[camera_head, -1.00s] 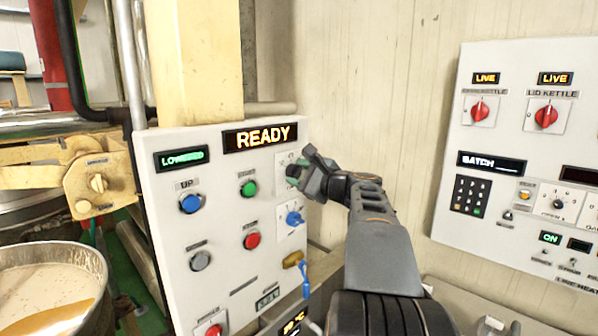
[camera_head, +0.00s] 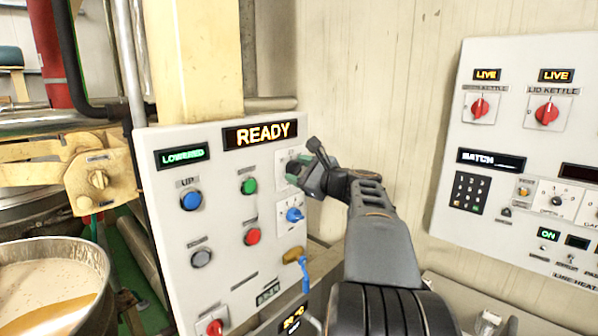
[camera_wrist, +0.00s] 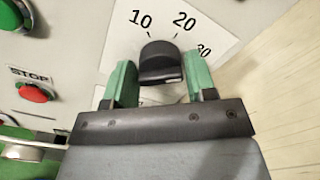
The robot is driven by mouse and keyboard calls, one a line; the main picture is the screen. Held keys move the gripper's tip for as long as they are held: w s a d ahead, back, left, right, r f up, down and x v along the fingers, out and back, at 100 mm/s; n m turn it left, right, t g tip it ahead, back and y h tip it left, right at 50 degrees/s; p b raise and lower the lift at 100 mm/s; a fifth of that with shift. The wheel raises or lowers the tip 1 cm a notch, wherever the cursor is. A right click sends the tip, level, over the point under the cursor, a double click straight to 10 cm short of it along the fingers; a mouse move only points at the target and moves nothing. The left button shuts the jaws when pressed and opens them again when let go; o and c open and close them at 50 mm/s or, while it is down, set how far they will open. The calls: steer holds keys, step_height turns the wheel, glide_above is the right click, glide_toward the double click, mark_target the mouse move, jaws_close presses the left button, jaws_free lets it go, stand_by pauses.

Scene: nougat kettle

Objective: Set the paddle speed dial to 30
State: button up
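The paddle speed dial is a black knob (camera_wrist: 161,62) on a white plate marked 10, 20 and 30 (camera_wrist: 190,28). In the wrist view, the two green fingers of my gripper (camera_wrist: 161,80) are apart, one on each side of the knob. Narrow gaps seem to show beside it; contact is unclear. The knob's pointer mark and the plate's lower part are hidden. In the head view, my gripper (camera_head: 303,176) is at the upper right of the control panel, covering most of the dial plate (camera_head: 284,160).
The panel (camera_head: 222,222) carries a READY display (camera_head: 260,134), a green button (camera_head: 249,186), a red button (camera_head: 252,237) and a blue knob (camera_head: 294,215) just below my gripper. Another panel (camera_head: 450,225) stands right. An open kettle (camera_head: 95,262) is at lower left.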

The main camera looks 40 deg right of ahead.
steer(key=o, duration=0.3)
steer(key=s+d+b, duration=0.2)
steer(key=s+b, duration=0.1)
steer(key=s, duration=1)
steer(key=shift+s+d, duration=0.2)
steer(key=shift+s, duration=0.1)
